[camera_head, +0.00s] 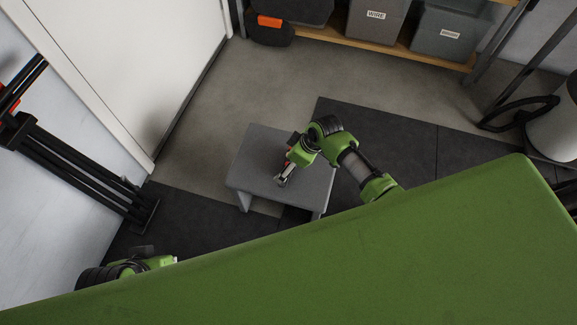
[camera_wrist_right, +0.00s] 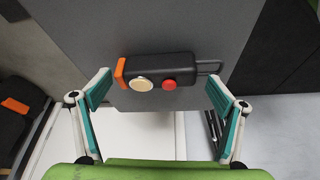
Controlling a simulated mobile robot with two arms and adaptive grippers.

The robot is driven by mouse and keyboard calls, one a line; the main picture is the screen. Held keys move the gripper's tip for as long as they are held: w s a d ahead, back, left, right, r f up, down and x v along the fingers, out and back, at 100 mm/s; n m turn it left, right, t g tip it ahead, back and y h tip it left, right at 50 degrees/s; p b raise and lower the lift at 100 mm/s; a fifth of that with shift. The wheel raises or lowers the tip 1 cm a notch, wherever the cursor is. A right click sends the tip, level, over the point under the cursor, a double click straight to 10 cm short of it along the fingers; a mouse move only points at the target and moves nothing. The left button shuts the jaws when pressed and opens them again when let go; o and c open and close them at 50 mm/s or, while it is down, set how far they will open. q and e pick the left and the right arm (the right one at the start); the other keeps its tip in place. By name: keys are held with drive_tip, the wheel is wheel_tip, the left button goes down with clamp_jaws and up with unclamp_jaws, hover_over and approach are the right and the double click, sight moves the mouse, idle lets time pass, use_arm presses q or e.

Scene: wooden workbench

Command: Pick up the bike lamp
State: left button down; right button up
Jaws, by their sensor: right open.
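The bike lamp is a black bar with an orange end, a round pale lens, a red button and a thin loop at its other end. It shows in the right wrist view (camera_wrist_right: 184,66), lying on a grey stool (camera_head: 252,158). In the head view I cannot make the lamp out, as my right gripper is over that spot. My right gripper (camera_head: 281,180) is open and empty. In the right wrist view its teal-padded fingers (camera_wrist_right: 158,80) stand apart on either side of the lamp, toward its two ends. Only part of my left arm shows in the head view.
The stool top around my right gripper looks clear. A shelf with grey labelled bins (camera_head: 376,18) stands at the back. A white door (camera_head: 140,60) and a black rack (camera_head: 80,165) are at the left. A grey canister with a black hose (camera_head: 520,115) stands at the right.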

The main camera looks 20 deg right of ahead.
drive_tip(key=c, duration=1.3)
drive_tip(key=shift+o, duration=0.2)
drive_tip(key=shift+s, duration=0.1)
